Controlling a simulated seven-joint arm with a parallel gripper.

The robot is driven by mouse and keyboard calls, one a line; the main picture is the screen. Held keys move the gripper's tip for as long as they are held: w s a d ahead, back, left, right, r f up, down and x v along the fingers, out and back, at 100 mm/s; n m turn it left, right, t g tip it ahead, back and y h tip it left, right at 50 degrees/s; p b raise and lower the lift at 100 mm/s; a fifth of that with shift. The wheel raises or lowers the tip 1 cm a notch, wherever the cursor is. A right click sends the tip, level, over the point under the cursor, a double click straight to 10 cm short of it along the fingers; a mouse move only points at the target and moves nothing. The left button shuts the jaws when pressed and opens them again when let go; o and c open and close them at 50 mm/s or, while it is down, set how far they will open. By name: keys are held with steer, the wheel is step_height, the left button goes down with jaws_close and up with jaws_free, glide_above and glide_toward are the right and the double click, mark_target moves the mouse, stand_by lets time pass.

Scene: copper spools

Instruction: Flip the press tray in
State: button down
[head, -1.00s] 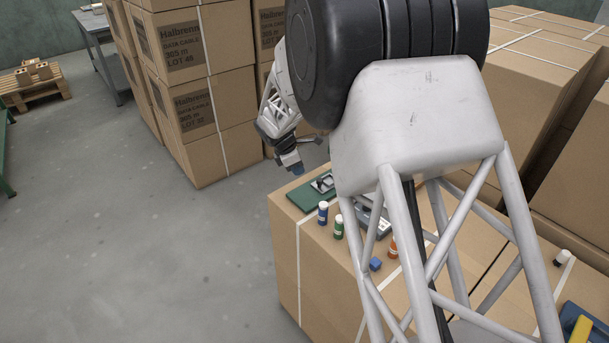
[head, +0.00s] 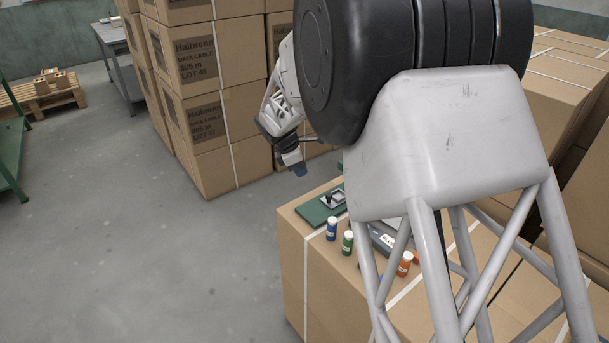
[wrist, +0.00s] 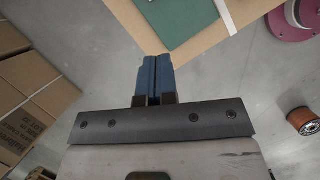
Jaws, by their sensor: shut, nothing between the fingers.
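The board's edge also shows at the top of the wrist view (wrist: 182,18). My gripper (head: 300,171) hangs in the air beyond and left of the board, apart from it. In the wrist view its blue fingers (wrist: 156,60) are together with nothing between them. My arm hides much of the box top.
A blue-labelled bottle (head: 331,229), a green one (head: 348,242) and an orange one (head: 405,263) stand near the board. A grey device (head: 383,238) is partly hidden. Stacked cartons (head: 212,120) rise behind.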

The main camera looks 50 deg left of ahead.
steer(key=s+d+f+n+t, duration=0.2)
steer(key=s+f+n+t, duration=0.1)
steer(key=s+t, duration=0.2)
steer(key=shift+s+d+f+n+y, duration=0.2)
steer(key=shift+s+d+n+y, duration=0.15)
steer(key=shift+s, duration=0.35)
steer(key=shift+w+f, duration=0.1)
steer(key=x, duration=1)
steer(key=shift+w+d, duration=0.1)
steer(key=shift+w, duration=0.05)
steer(key=shift+w+d, duration=0.15)
steer(key=shift+w, duration=0.9)
steer(key=shift+w+d, duration=0.15)
steer(key=shift+w, duration=0.6)
steer(key=shift+w, duration=0.1)
